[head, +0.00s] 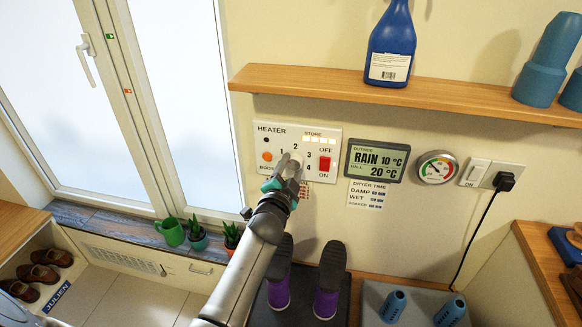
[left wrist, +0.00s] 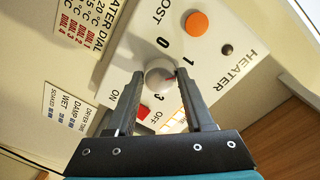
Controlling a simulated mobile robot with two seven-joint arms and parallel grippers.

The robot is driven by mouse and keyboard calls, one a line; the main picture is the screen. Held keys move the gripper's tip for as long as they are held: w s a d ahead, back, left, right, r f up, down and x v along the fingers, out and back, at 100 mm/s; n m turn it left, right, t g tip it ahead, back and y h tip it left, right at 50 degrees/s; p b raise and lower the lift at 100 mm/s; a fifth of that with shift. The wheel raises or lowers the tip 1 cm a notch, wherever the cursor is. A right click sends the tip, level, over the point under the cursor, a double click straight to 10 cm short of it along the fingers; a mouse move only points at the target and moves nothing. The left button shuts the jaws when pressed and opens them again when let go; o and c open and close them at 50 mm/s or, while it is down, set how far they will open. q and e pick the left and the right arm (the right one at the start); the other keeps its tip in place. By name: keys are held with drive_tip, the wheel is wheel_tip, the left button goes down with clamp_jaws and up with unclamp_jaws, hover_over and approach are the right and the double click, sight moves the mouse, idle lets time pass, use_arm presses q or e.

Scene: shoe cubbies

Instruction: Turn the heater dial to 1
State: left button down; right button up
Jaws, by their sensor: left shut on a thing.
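The heater panel (head: 332,143) is a white plate on the wall with an orange light, a red switch and a round dial (head: 297,158) with numbers around it. My left gripper (head: 285,178) reaches up to the panel and is shut on the dial. In the left wrist view the pale dial (left wrist: 158,72) sits between the two fingers (left wrist: 157,78). A small reddish mark shows on its right side, toward the right finger. The numbers 0, 1 and 3 show around it; the 2 is hidden there. My right gripper is not in view.
A wooden shelf (head: 420,96) with a blue bottle (head: 391,45) runs above the panel. A weather display (head: 377,160) and a round gauge (head: 437,168) are to the right. Potted plants (head: 197,236) stand on the sill at left. Purple shoes (head: 279,290) are below.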

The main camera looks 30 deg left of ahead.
use_arm(q)
drive_tip(key=shift+n, duration=0.8)
drive_tip(key=shift+c, duration=1.4)
unclamp_jaws()
drive_tip(key=f+p+v, duration=0.1)
drive_tip(key=p+v, duration=0.1)
drive_tip(key=v, duration=1.3)
drive_tip(key=shift+s+r, duration=0.15)
drive_tip(key=shift+r, duration=0.3)
drive_tip(key=shift+f, duration=0.1)
